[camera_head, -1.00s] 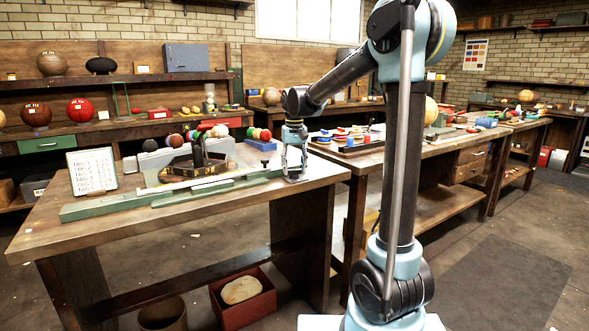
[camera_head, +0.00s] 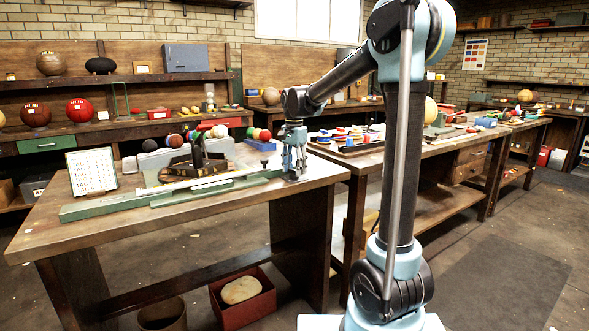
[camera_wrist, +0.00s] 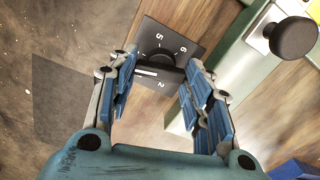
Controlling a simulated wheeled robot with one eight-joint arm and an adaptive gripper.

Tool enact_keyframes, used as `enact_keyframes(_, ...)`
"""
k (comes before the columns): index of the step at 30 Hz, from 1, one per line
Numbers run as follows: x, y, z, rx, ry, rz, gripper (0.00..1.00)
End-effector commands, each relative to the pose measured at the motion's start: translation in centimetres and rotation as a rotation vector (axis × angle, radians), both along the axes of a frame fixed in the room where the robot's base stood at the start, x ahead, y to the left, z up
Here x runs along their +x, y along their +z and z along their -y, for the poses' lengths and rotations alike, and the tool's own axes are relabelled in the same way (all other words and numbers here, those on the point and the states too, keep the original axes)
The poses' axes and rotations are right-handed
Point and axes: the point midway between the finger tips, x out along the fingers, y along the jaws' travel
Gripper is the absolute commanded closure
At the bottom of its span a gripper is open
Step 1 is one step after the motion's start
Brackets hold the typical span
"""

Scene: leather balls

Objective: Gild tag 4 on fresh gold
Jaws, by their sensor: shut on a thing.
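My gripper (camera_head: 294,160) is at the right end of the workbench, pointing down. In the wrist view, my gripper (camera_wrist: 160,70) has its blue-padded fingers closed on the black knob (camera_wrist: 158,72) of a numbered dial (camera_wrist: 172,42). Numbers 5, 6 and 2 show on its dark square plate; the fingers and knob hide others. A white card (camera_head: 92,172) with several lines of tag lettering stands at the left of the bench. The green-railed bench machine (camera_head: 180,190) has a dark upright part (camera_head: 198,155). I cannot make out gold or a separate tag.
A round black knob (camera_wrist: 293,38) on a pale plate is close to my gripper at the upper right of the wrist view. A blue block (camera_head: 260,145) and several balls lie behind the rail. The bench's front left top (camera_head: 110,232) is clear.

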Motion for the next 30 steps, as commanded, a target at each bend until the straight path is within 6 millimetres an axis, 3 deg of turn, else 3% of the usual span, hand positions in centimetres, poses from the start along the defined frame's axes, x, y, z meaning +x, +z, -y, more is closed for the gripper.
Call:
enact_keyframes(12, 0.03, -0.05, -0.14, 0.003, -0.216, 0.001, 0.78)
enact_keyframes(30, 0.01, -0.05, -0.24, 0.005, -0.257, 0.001, 0.78)
